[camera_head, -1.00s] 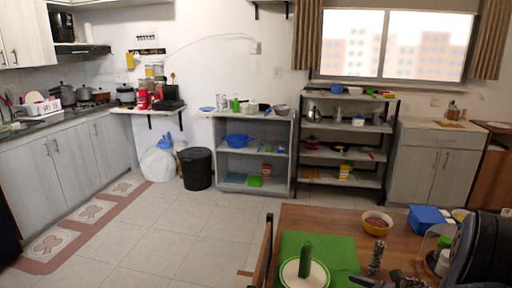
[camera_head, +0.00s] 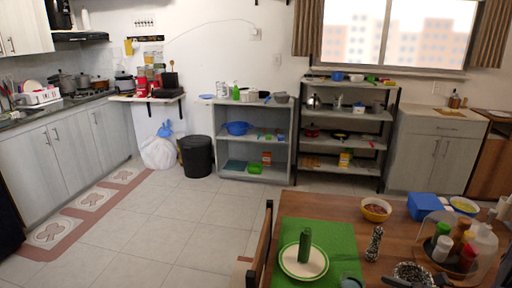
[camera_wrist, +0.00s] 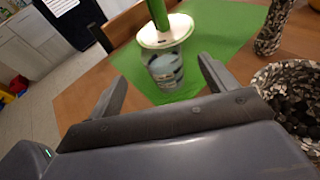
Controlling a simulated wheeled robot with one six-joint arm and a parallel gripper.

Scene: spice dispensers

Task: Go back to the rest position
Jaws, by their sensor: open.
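My gripper (camera_wrist: 161,75) is open in the wrist view, with nothing between its two grey fingers. A clear patterned cup (camera_wrist: 165,70) stands on the table beyond the fingers and looks apart from them. Behind it a green upright item (camera_wrist: 157,12) stands on a pale plate (camera_wrist: 180,22). In the head view the green item (camera_head: 305,245) and plate (camera_head: 290,266) are on a green mat (camera_head: 345,234). A speckled shaker (camera_head: 375,244) stands right of the mat. Several spice dispensers (camera_head: 463,250) sit grouped at the table's right.
A speckled bowl (camera_head: 412,273) stands at the table's front, also at right in the wrist view (camera_wrist: 290,90). A food bowl (camera_head: 376,209) and blue box (camera_head: 424,207) are at the back of the wooden table (camera_head: 330,205). A chair (camera_head: 262,245) stands left; open floor lies beyond.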

